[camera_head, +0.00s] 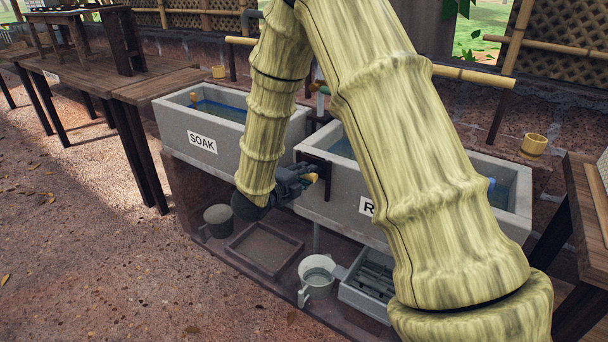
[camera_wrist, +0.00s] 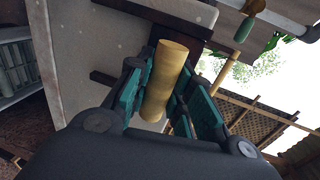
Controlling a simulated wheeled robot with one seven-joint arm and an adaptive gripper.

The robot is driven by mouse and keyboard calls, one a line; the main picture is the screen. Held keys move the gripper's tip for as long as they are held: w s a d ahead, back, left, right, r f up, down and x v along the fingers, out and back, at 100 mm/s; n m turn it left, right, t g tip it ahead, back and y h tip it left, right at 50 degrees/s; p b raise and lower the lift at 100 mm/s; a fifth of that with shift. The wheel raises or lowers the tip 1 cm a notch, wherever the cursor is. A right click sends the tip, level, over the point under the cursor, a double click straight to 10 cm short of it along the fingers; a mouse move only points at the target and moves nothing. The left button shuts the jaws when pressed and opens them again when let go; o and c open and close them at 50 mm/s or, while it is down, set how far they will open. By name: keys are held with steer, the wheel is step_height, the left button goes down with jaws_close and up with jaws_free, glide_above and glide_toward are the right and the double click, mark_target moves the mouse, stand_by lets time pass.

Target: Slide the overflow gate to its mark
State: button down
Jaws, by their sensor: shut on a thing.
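My gripper (camera_head: 308,178) is at the front wall of the second stone basin, near its left end. In the wrist view its teal-padded fingers (camera_wrist: 160,98) are shut on a short bamboo handle (camera_wrist: 166,72). The handle also shows as a small tan tip in the head view (camera_head: 312,177). Dark gate framing (camera_head: 314,160) sits on the basin wall behind the gripper, with dark bars in the wrist view (camera_wrist: 170,13). The gate panel itself is mostly hidden by my gripper, and I cannot make out the mark.
The basin labelled SOAK (camera_head: 202,142) stands to the left. The second basin (camera_head: 345,197) has its label partly covered by my arm. Below are a shallow tray (camera_head: 264,250), a grey jug (camera_head: 317,275) and a crate (camera_head: 366,288). A wooden table (camera_head: 160,85) stands at left. Open ground lies in front.

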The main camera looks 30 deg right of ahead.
steer(key=shift+s+f+b, duration=0.1)
steer(key=shift+f+b, duration=1.15)
steer(key=shift+f, duration=1.5)
steer(key=c, duration=1.3)
jaws_free()
steer(key=shift+f, duration=0.15)
steer(key=shift+o, duration=0.2)
steer(key=shift+a, duration=0.1)
steer(key=v, duration=1.2)
